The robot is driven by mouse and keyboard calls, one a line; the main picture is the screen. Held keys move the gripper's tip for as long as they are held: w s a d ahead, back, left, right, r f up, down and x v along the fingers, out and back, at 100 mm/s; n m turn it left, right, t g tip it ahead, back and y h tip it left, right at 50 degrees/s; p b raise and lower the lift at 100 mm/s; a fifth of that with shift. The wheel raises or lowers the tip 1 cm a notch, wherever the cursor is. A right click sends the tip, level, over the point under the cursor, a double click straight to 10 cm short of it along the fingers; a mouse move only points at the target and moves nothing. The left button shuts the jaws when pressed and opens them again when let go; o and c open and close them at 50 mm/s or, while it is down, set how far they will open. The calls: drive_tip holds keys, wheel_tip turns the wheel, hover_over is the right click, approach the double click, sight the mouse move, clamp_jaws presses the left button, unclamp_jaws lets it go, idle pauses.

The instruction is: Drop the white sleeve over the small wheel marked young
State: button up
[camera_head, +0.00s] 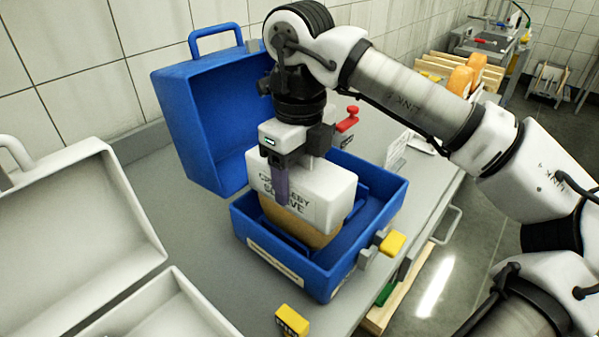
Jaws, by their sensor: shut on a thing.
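The white sleeve (325,192), with dark lettering on its side, is held by my gripper (278,190). One dark purple finger lies against its lettered face, and the other finger is hidden. The sleeve is over a tan cheese wheel (300,230) that stands in the open blue case (325,275). The wheel's lower part shows below the sleeve, and its upper part is hidden. I cannot tell whether the sleeve is fully down. No "young" mark is readable on this wheel.
The blue lid (205,115) stands open behind. A yellow latch (392,243) sticks out at the case's right. An open white case (75,245) is at left, and a small yellow block (291,321) is in front. Orange wheels (461,80) sit on a far rack.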

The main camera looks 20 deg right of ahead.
drive_tip(key=shift+f+b, duration=0.4)
drive_tip(key=o, duration=1)
drive_tip(key=shift+c, duration=0.2)
drive_tip(key=shift+r, duration=0.1)
